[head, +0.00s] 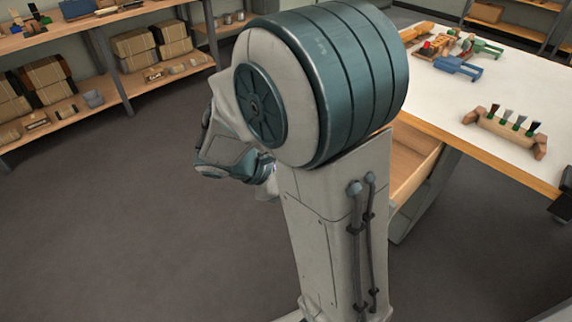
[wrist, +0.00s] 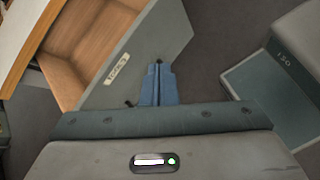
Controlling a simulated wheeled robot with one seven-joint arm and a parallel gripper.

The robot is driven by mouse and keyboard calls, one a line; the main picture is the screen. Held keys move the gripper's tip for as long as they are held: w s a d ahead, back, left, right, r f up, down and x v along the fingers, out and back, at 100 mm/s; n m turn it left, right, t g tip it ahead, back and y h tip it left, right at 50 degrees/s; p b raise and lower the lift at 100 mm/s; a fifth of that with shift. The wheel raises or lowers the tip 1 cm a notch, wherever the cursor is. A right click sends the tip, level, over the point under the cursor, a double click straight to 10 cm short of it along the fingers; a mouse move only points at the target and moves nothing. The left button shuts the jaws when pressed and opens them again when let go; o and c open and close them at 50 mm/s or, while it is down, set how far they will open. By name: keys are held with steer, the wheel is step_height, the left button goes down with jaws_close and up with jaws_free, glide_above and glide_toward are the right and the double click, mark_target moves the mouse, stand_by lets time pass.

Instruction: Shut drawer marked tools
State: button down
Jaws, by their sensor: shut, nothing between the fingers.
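The drawer (wrist: 75,60) stands open, its wooden inside showing at the upper left of the wrist view. Its grey front (wrist: 165,35) carries a small white label (wrist: 117,68), whose lettering is blurred but seems to read "tools". In the head view the open drawer (head: 408,168) juts out under the worktable, partly hidden behind my arm. My gripper (wrist: 157,66) is shut and empty, its blue fingers together. The fingertips overlap the outer side of the drawer front in the wrist view; I cannot tell whether they touch. In the head view my arm hides the fingertips.
The white-topped worktable (head: 500,80) stands at the right. It bears a wooden holder with brushes (head: 505,130) and a blue tool (head: 458,68). Wooden shelves (head: 75,105) with boxes line the upper left. The dark floor (head: 110,230) at the left is clear.

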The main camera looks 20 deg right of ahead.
steer(key=w+a+f+n+t+h+b, duration=0.5)
steer(key=w+f+n+t+h+b, duration=0.3)
steer(key=w+f+n, duration=0.4)
steer(key=w+d+m+y+b, duration=0.1)
steer(key=w+d+b, duration=0.3)
steer(key=d, duration=0.9)
steer(key=shift+w+f, duration=0.15)
steer(key=shift+w, duration=0.55)
